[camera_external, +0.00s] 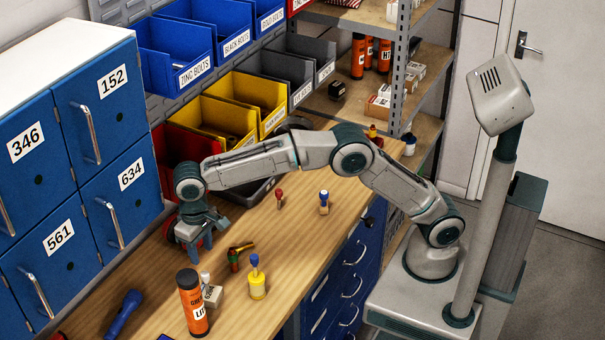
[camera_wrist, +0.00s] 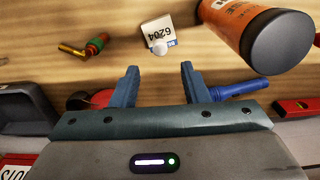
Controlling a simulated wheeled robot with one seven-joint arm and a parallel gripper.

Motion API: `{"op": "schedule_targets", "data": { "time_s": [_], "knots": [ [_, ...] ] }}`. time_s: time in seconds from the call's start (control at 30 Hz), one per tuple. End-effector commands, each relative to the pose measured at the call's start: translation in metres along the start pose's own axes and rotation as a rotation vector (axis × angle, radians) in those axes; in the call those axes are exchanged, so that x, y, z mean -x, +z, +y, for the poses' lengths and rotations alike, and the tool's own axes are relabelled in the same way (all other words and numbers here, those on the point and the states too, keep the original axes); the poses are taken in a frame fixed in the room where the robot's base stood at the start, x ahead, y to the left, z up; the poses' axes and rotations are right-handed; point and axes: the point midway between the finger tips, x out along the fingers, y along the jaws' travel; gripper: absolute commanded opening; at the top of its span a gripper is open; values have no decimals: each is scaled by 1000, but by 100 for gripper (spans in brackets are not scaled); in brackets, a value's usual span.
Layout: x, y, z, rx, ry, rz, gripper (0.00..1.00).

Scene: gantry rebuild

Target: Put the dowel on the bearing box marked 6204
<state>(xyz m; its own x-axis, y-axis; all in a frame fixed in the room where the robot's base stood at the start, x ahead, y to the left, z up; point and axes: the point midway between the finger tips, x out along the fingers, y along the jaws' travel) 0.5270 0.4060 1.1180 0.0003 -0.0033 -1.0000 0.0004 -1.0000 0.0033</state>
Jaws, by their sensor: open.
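The box marked 6204 (camera_wrist: 153,29) lies on the bench; in the external view it is the small pale box (camera_external: 214,297) behind the orange tube. A small pale piece with a rounded white end (camera_wrist: 159,48), perhaps the dowel, is at the box's edge on my gripper's side. It also shows in the external view (camera_external: 205,278). I cannot tell whether it rests on the box or stands against it. My gripper (camera_wrist: 160,69) is open with nothing between its fingers, just short of this piece. In the external view my gripper (camera_external: 193,243) is low by the blue cabinets.
An orange tube (camera_external: 192,303) stands close to the box. A brass elbow fitting (camera_external: 240,247), a yellow pot with a blue top (camera_external: 257,283) and a blue torch (camera_external: 123,315) are nearby. A red object (camera_wrist: 88,99) is beside my fingers. Blue cabinets (camera_external: 85,150) border the bench.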

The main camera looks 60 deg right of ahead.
Motion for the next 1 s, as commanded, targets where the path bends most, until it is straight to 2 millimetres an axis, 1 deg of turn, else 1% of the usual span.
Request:
{"op": "schedule_targets", "data": {
  "time_s": [0.1, 0.33, 0.37, 0.47, 0.57, 0.6, 0.67, 0.7, 0.77, 0.8, 0.87, 0.9, 0.97, 1.0],
  "knots": [
    [5, 0, 0, 0, 0, 0, 41],
    [6, 0, 3, -1, -1, 1, 41],
    [8, -1, 6, -2, -2, 2, 41],
    [19, -3, 27, -5, -11, 12, 41],
    [38, -4, 67, -10, -25, 32, 41],
    [45, -2, 87, -10, -31, 41, 41],
    [56, 2, 116, -11, -39, 56, 41],
    [62, 7, 136, -11, -44, 68, 41],
    [69, 15, 164, -10, -51, 85, 41],
    [73, 22, 183, -10, -54, 96, 41],
    [78, 34, 210, -9, -58, 114, 41],
    [80, 42, 227, -9, -59, 127, 41],
    [82, 57, 252, -8, -61, 145, 41],
    [83, 68, 268, -7, -60, 158, 41]
  ]
}}
